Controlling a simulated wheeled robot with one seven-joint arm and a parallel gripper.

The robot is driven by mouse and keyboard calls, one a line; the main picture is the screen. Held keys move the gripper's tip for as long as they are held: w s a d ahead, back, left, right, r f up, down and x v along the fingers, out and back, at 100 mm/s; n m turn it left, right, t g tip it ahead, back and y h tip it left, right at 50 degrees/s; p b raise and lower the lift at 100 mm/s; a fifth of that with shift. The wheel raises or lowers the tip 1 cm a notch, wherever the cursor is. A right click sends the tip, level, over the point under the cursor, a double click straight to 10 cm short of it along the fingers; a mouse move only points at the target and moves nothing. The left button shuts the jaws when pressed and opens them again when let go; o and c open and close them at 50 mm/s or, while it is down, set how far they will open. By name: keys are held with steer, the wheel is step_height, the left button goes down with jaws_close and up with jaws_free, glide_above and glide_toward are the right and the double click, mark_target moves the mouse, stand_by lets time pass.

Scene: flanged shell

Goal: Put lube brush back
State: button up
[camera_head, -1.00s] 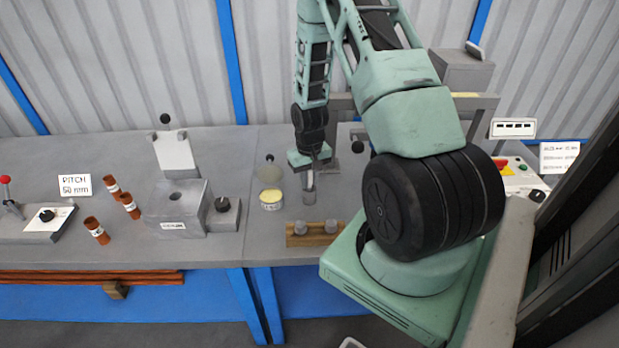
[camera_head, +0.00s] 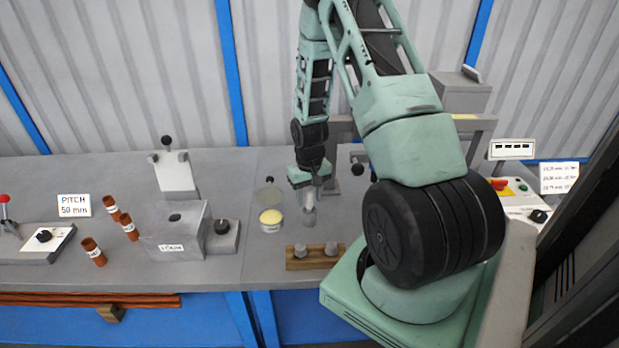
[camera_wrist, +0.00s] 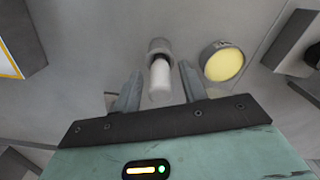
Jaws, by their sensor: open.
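A pale, rounded handle (camera_wrist: 160,78), which may be the lube brush, stands in a grey cylindrical cup (camera_wrist: 158,46) on the bench. The cup also shows in the head view (camera_head: 309,217). My gripper (camera_wrist: 158,90) is open above it, with one finger on each side of the pale handle in the wrist view. I cannot tell whether the fingers touch it. Any bristles are hidden. An open round tin with yellow contents (camera_head: 271,219) stands left of the cup; it shows in the wrist view too (camera_wrist: 224,63).
A wooden block with two grey pegs (camera_head: 314,257) lies in front of the cup. A grey block with a hole (camera_head: 178,232), a knob unit (camera_head: 222,236) and several orange-brown tubes (camera_head: 94,251) stand to the left. Bare bench lies between the tin and wooden block.

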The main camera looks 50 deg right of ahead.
step_height(320, 180, up, 10)
steer(key=shift+r+b, duration=0.1)
steer(key=shift+b, duration=0.55)
steer(key=w+a+r+n, duration=0.1)
steer(key=a+r+n, duration=0.2)
steer(key=a, duration=0.8)
steer(key=a+r+n, duration=0.2)
steer(key=a+r, duration=0.2)
steer(key=a, duration=0.8)
steer(key=s+a+r+n, duration=0.2)
steer(key=s+a+n, duration=0.2)
steer(key=s+a, duration=0.4)
steer(key=s+a+r+n, duration=0.2)
steer(key=s+a+n, duration=0.2)
steer(key=s+a, duration=0.5)
steer(key=shift+s+a+r+y, duration=0.3)
steer(key=shift+s, duration=0.2)
steer(key=shift+d, duration=0.1)
